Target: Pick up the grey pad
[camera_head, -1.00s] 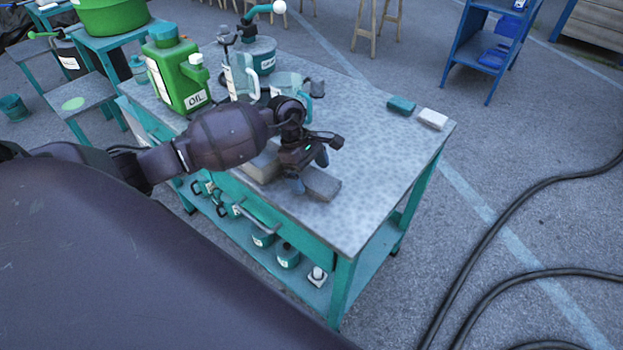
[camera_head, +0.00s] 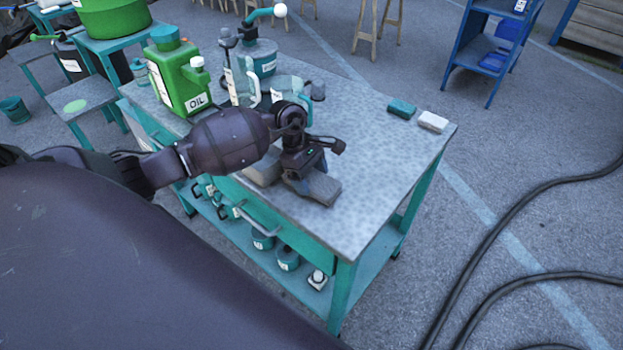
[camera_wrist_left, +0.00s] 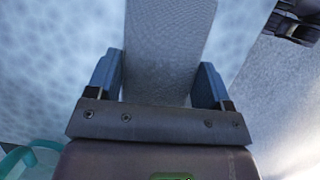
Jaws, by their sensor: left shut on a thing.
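The grey pad (camera_head: 323,188) lies flat near the front edge of the workbench top. My left gripper (camera_head: 308,173) is low over the pad's left part and covers some of it. In the left wrist view, the grey pad (camera_wrist_left: 163,45) runs up between the two blue fingers of my left gripper (camera_wrist_left: 155,78), which are shut on it from both sides. In the head view the pad looks to be at bench level; I see no clear gap beneath it. My right gripper is not in view.
A paler block (camera_head: 263,170) sits beside the gripper, partly hidden. A green oil can (camera_head: 183,80) and clear jugs (camera_head: 285,88) stand at the bench's back left. Teal (camera_head: 402,109) and white (camera_head: 433,122) blocks lie at the far right corner.

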